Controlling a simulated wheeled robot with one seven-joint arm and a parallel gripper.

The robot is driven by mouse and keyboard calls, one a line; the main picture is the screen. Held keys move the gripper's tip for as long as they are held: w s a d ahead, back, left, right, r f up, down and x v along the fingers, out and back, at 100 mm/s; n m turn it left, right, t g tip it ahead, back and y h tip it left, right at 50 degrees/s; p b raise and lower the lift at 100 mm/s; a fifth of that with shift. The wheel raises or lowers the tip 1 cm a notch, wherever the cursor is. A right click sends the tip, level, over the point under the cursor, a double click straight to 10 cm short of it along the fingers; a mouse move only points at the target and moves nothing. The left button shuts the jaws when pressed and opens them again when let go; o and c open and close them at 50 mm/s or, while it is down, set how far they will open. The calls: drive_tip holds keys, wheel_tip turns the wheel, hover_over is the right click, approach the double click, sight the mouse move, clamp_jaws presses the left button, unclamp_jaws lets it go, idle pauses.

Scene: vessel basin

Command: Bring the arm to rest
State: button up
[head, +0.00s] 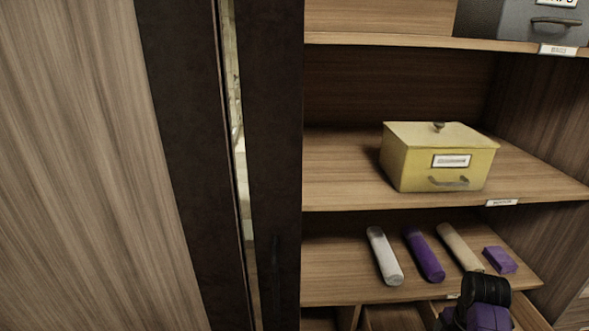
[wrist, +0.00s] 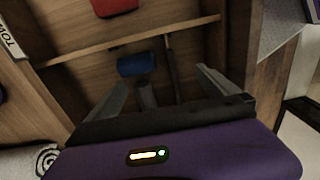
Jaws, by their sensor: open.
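My gripper (wrist: 161,78) shows in the wrist view with its two grey fingers spread wide apart. It is open, and nothing is held between the fingers. Behind the fingers are wooden compartments, with a blue object (wrist: 138,64) seen beyond the gap and a red object (wrist: 115,7) at the top edge. In the head view, a black and purple part of my arm (head: 486,302) is at the bottom right, in front of the lower shelf. The fingers are hidden in that view.
A wooden shelf unit holds a yellow lidded box (head: 440,160), a grey box (head: 540,22), and a white roll (head: 385,257), purple roll (head: 424,256), beige roll (head: 460,247) and purple block (head: 499,260). A dark door frame (head: 275,150) stands left of it. A label (wrist: 14,35) shows at left.

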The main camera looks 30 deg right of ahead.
drive_tip(key=w+d+r+m+t+h, duration=0.4)
drive_tip(key=w+d+m+t+h, duration=0.15)
drive_tip(key=w+m, duration=0.2)
drive_tip(key=w+a+r+m+t+h, duration=0.3)
drive_tip(key=a+r+m+t, duration=0.15)
drive_tip(key=a, duration=0.55)
drive_tip(key=s+a+r+m+t+y+b, duration=0.1)
drive_tip(key=s+a+r+m+t, duration=0.2)
drive_tip(key=a, duration=0.7)
drive_tip(key=s+a+r+t+y+b, duration=0.1)
drive_tip(key=s+a+r+t, duration=0.2)
drive_tip(key=s+a+r, duration=0.5)
drive_tip(key=s+a+f+n+g+y+b, duration=0.1)
drive_tip(key=s+a+f+n+y, duration=0.1)
drive_tip(key=s+a+y, duration=0.4)
drive_tip(key=s+a+n, duration=0.1)
drive_tip(key=s+a, duration=0.2)
drive_tip(key=a, duration=0.3)
drive_tip(key=shift+s+a+f, duration=0.2)
drive_tip(key=shift+s, duration=0.15)
